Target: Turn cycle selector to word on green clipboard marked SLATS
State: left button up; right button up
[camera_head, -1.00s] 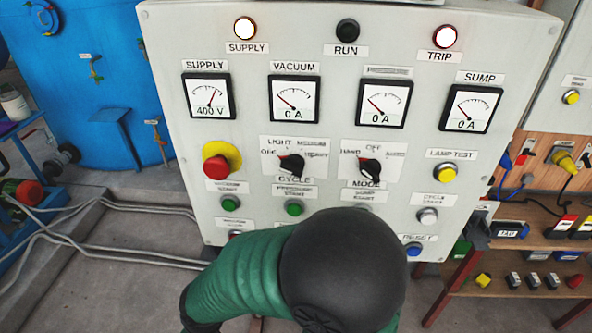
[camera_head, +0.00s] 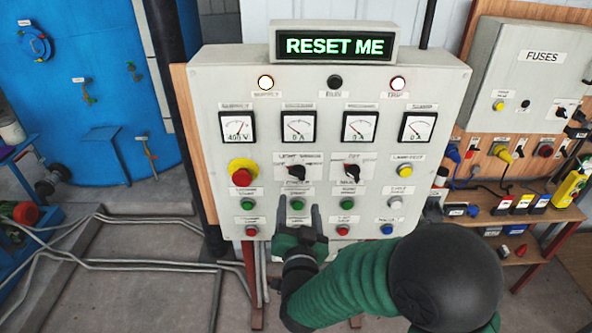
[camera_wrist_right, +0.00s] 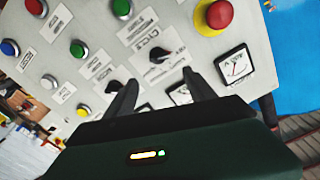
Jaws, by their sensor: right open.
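The cycle selector (camera_head: 297,172) is a black knob with a small red mark at its upper left, on the grey control panel (camera_head: 214,190). Its position words are too small to read surely. In the right wrist view the cycle selector (camera_wrist_right: 160,52) shows beyond my fingertips, roughly between them. My right gripper (camera_head: 300,209) is open and empty, below the selector in the head view and apart from it. Its two fingers (camera_wrist_right: 160,82) also show in the wrist view. No green clipboard is in view. My left gripper is not in view.
The mode selector (camera_head: 351,171) sits just right of the cycle selector. A red stop button (camera_head: 242,176) is at its left, with green buttons (camera_head: 298,204) below. A display (camera_head: 334,46) reads RESET ME. A fuse box (camera_head: 530,75) and shelf stand right.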

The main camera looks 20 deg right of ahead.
aim_at(297, 178)
jog(key=p+x, duration=0.1)
jog(key=x, duration=0.2)
jog(key=p+x, duration=0.1)
jog(key=x, duration=0.7)
jog(key=shift+s+d+f+p, duration=0.15)
jog(key=shift+d+f+p, duration=0.1)
jog(key=shift+p, duration=0.15)
jog(key=shift+w+a+r, duration=0.1)
jog(key=shift+w+a, duration=0.05)
jog(key=shift+w, duration=0.15)
jog(key=shift+w+a, duration=0.25)
jog(key=shift+a, duration=0.1)
jog(key=shift+d, duration=0.5)
jog(key=c, duration=1.3)
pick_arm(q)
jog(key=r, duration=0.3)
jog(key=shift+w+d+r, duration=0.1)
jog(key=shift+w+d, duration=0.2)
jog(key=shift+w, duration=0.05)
pick_arm(e)
jog(key=shift+a, duration=0.2)
jog(key=shift+c, duration=0.2)
